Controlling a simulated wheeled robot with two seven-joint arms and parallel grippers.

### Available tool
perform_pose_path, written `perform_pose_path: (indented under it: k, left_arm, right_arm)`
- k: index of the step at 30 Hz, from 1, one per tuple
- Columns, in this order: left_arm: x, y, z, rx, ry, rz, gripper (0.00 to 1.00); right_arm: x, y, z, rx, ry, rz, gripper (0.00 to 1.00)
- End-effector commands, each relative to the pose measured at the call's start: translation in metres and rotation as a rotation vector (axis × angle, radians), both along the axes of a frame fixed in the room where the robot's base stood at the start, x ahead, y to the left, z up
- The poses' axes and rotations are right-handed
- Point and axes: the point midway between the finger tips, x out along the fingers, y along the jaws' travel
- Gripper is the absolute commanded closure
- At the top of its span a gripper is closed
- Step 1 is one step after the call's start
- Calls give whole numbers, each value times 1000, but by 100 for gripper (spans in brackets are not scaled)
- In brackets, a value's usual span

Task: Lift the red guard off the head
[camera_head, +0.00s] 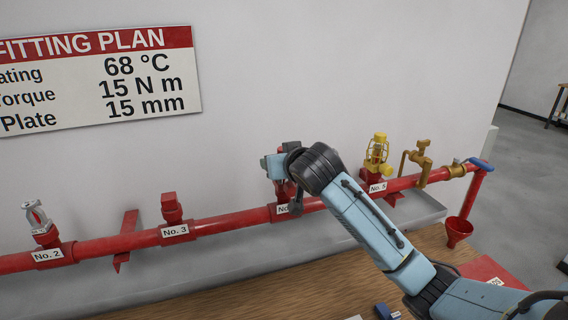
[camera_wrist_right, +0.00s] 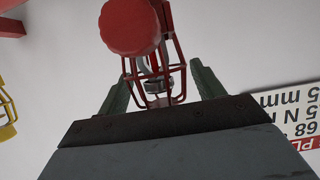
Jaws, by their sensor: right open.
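The red guard (camera_wrist_right: 181,68) is a wire cage around a metal sprinkler head (camera_wrist_right: 153,82) in the right wrist view. A round red piece (camera_wrist_right: 130,26) shows at the top of that view, in front of part of the cage. My right gripper (camera_wrist_right: 160,78) is open, with one finger on each side of the cage. I cannot tell whether either finger touches it. In the head view my right gripper (camera_head: 274,166) is at the No. 4 branch, and my arm hides most of the guard there. My left gripper is in neither view.
A red pipe (camera_head: 110,243) runs along the wall, with No. 2 head (camera_head: 36,217), No. 3 capped branch (camera_head: 172,208) and No. 5 yellow-caged head (camera_head: 377,154). A brass valve (camera_head: 418,160) and red funnel (camera_head: 458,231) are at right. A wooden bench (camera_head: 240,295) lies below.

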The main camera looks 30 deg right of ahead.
Motion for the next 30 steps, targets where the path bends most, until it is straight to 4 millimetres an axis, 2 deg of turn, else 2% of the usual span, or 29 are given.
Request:
perform_pose_path:
  k: [3,10,23,30]
  left_arm:
    - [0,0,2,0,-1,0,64]
    - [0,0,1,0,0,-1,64]
    - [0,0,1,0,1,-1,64]
    - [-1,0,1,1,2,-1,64]
  right_arm:
    - [6,-1,-3,-1,0,0,33]
    - [7,-1,-4,-1,0,1,33]
    - [7,-1,-4,-1,0,1,89]
    - [7,-1,-1,0,-3,1,89]
